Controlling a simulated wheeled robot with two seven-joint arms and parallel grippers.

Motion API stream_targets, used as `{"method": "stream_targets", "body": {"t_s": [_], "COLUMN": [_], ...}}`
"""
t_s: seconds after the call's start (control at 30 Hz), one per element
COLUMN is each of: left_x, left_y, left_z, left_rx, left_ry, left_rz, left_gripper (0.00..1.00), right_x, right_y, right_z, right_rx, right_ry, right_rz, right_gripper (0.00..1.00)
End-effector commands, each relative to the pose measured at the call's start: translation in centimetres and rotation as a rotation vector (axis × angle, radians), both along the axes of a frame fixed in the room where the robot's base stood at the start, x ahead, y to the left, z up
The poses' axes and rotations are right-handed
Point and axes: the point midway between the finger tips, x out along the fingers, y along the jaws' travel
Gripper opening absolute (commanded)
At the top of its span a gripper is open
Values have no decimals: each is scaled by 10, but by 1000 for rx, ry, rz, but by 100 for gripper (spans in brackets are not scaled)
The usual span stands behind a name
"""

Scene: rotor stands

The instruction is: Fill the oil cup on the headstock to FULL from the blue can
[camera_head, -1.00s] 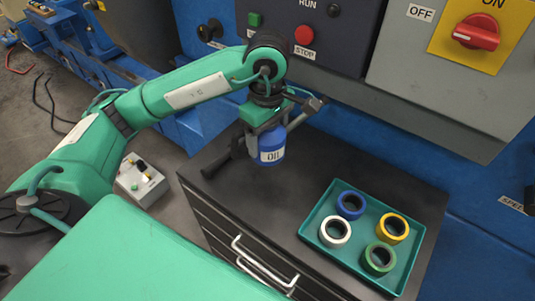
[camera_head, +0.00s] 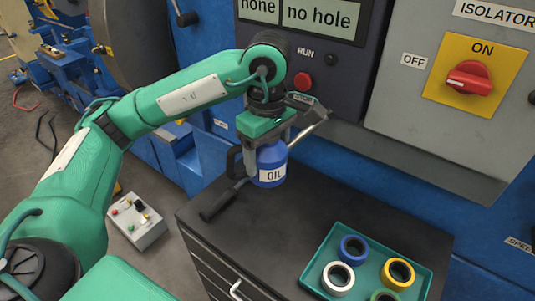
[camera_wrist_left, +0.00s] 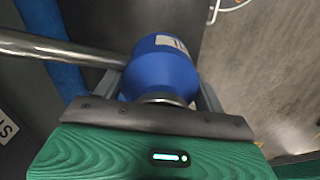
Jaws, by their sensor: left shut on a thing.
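The blue can (camera_head: 269,168), labelled OIL, hangs from my left gripper (camera_head: 265,145) over the dark cabinet top. In the left wrist view the blue can (camera_wrist_left: 162,68) sits between the two fingers of my left gripper (camera_wrist_left: 160,95), which is shut on it. A metal spout reaches out from the can to the upper right in the head view. It is hard to tell whether the can's base touches the cabinet top. The oil cup and the headstock are not identifiable in these views. My right gripper is not in view.
A dark cabinet (camera_head: 290,215) stands before the blue machine. A teal tray (camera_head: 330,245) with several tape rolls lies on its right part. A black handle-like object (camera_head: 218,204) lies at its left edge. A grey control box (camera_head: 136,220) is on the floor. An isolator box (camera_head: 415,90) is behind.

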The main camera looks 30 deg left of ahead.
Motion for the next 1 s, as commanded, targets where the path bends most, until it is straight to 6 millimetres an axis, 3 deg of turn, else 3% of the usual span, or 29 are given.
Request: {"method": "stream_targets", "body": {"t_s": [0.13,0.17,0.37,1.0], "left_x": [0,0,0,0], "left_y": [0,0,0,0], "left_z": [0,0,0,30], "left_rx": [0,0,0,0], "left_ry": [-1,-1,0,-1], "left_rz": [0,0,0,1], "left_gripper": [40,65,26,26], "right_x": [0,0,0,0], "right_y": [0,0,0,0], "right_z": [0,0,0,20], "right_rx": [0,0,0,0], "right_ry": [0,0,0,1], "right_rz": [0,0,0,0], "right_gripper": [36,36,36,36]}}
